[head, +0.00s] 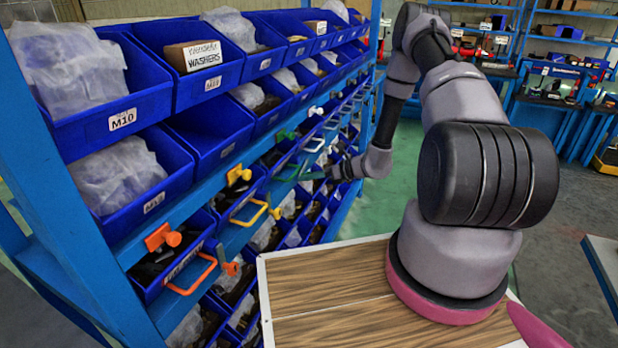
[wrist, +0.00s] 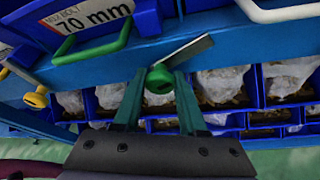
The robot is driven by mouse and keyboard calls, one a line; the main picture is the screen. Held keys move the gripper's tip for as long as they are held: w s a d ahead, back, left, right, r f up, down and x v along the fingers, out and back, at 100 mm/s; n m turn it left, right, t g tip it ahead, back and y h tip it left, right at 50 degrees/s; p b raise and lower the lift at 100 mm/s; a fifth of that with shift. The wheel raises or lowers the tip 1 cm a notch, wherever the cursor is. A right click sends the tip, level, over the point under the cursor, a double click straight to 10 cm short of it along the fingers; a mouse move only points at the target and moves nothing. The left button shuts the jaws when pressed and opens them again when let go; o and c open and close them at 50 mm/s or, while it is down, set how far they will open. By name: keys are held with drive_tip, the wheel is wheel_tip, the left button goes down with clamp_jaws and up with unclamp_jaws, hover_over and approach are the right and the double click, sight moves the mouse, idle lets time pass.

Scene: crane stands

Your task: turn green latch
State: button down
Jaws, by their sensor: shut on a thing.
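The green latch (wrist: 158,80) shows in the wrist view as a round green knob with a pale metal plate (wrist: 191,50) reaching up and right from it at a slant. It sits on a blue rack beam (wrist: 235,55). My gripper (wrist: 159,76) has its two teal fingers on either side of the knob and is shut on it. In the head view my gripper (head: 315,175) is at the rack front, in the middle of the picture. The latch cannot be made out clearly there, as the gripper partly covers that spot.
A green handle (wrist: 95,48) is on the 70 mm bin beside the latch. Yellow (head: 238,175) and orange (head: 162,237) latches sit nearer on the rack. Blue bins (head: 208,138) fill the shelves above and below. The aisle floor (head: 390,207) right of the rack is clear.

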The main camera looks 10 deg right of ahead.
drive_tip(key=n+t+h, duration=0.2)
drive_tip(key=n, duration=0.2)
drive_tip(key=shift+s+t, duration=0.1)
drive_tip(key=shift+t, duration=0.2)
drive_tip(key=n+t+h, duration=0.1)
drive_tip(key=n+t, duration=0.1)
drive_tip(key=n, duration=0.2)
drive_tip(key=shift+t, duration=0.3)
drive_tip(key=shift+n, duration=0.3)
drive_tip(key=shift+c, duration=2.3)
unclamp_jaws()
drive_tip(key=v, duration=1)
drive_tip(key=shift+s+d, duration=0.15)
drive_tip(key=shift+s, duration=0.2)
